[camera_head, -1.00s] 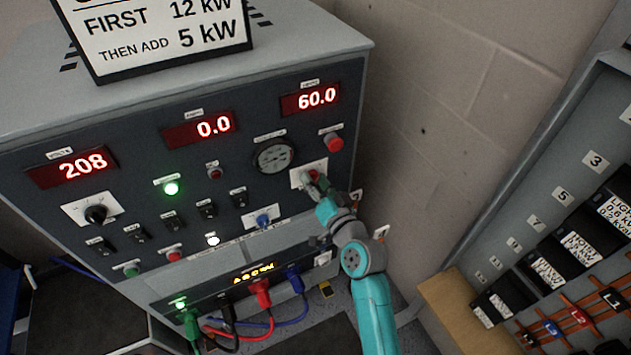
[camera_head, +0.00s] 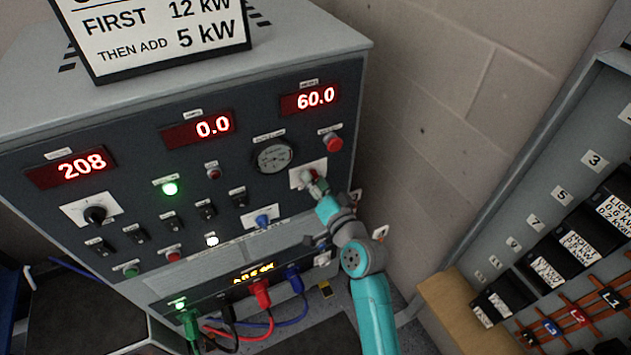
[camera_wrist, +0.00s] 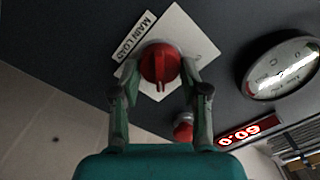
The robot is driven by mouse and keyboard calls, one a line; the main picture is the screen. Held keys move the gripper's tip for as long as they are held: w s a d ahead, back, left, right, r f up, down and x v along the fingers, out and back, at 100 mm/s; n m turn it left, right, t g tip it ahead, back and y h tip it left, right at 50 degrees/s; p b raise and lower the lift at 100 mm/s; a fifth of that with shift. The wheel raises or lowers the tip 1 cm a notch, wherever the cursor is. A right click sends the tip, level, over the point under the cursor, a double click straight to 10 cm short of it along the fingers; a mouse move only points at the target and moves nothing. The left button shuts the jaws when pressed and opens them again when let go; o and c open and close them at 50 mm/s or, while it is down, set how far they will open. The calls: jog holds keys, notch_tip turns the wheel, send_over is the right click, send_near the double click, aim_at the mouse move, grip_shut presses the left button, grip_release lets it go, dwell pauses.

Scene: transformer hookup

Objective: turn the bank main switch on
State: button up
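The switch labelled MAIN LOAD is a red rotary knob (camera_wrist: 160,65) on a white square plate (camera_wrist: 196,42) in the wrist view. In the head view its plate (camera_head: 297,178) sits at the right of the dark control panel, with the knob mostly hidden by my gripper (camera_head: 314,182). In the wrist view my gripper (camera_wrist: 160,68) has one finger on each side of the knob, the tips at its edges and seemingly touching it. The knob's grip ridge runs roughly up and down in that view.
A round gauge (camera_head: 273,158) and a red button (camera_head: 333,142) are close to the knob. A blue knob (camera_head: 263,221) and several black switches lie to its left. Displays read 208, 0.0 and 60.0. Cables (camera_head: 262,318) hang below. A block wall (camera_head: 450,130) stands to the right.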

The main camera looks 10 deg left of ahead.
jog(key=o, duration=0.3)
jog(key=v, duration=1.2)
jog(key=shift+d+f, duration=0.1)
dwell(0.3)
jog(key=s+d+f+h, duration=0.3)
jog(key=s+d+f, duration=0.3)
jog(key=s, duration=0.4)
jog(key=s+d+f+h, duration=0.4)
jog(key=s+d, duration=0.4)
jog(key=s, duration=0.1)
jog(key=s+d+r+n+h, duration=0.1)
jog(key=s+d+r, duration=0.1)
jog(key=s, duration=0.8)
jog(key=s+d+r+n+h, duration=0.1)
jog(key=s+d+r+h, duration=0.1)
jog(key=s, duration=0.9)
notch_tip(320, 180, up, 2)
jog(key=shift+d, duration=0.65)
